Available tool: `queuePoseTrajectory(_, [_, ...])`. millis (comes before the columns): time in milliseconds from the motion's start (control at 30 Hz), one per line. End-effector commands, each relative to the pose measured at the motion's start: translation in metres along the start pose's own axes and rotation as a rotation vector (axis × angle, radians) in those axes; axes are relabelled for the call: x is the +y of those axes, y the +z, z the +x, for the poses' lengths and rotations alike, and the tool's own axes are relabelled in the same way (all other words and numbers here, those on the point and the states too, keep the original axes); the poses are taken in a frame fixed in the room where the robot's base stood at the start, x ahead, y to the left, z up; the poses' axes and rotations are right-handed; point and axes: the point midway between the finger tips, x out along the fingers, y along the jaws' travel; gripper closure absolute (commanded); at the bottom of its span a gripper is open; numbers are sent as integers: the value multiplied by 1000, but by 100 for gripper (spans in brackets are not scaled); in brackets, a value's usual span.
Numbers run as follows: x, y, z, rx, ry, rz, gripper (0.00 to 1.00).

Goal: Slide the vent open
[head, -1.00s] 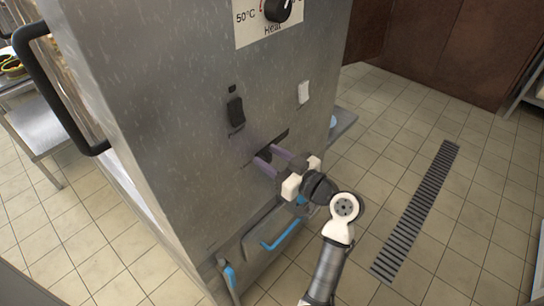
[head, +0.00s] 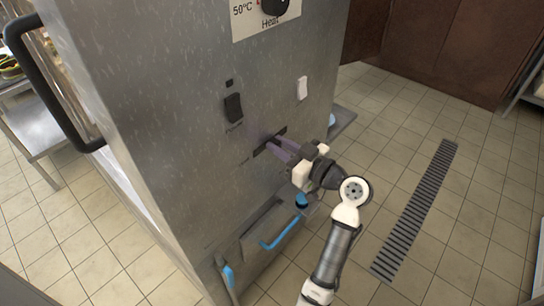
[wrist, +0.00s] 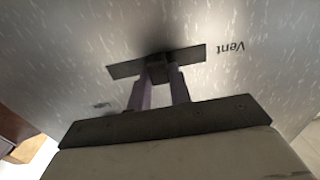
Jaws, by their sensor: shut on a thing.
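The vent slider is a small dark knob (wrist: 159,72) in a dark slot (wrist: 117,70) on the steel cabinet face. An upside-down "Vent" label (wrist: 231,48) is beside the slot in the wrist view. In the head view the slot (head: 261,149) is below the black switch, partly hidden by my fingers. My gripper (head: 275,144) has its two purple fingers up against the panel at the slot. In the wrist view my gripper (wrist: 160,80) is shut on the knob, one finger on each side. The knob sits near the middle of the slot.
The steel cabinet (head: 175,130) carries a black switch (head: 233,107), a white switch (head: 302,88) and a heat dial (head: 275,6). Tiled floor with a drain grate (head: 415,215) lies open at right.

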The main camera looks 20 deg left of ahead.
Motion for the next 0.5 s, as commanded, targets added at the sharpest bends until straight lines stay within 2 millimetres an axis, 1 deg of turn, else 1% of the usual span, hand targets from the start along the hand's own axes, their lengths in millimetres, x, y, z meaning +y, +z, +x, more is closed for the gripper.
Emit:
queuePoseTrajectory(33, [12, 3, 0, 2, 4, -1, 100])
queuePoseTrajectory(200, [40, 3, 0, 2, 3, -1, 100])
queuePoseTrajectory(333, [52, 2, 0, 0, 1, 1, 100])
queuePoseTrajectory(500, [56, 0, -1, -1, 3, 1, 100])
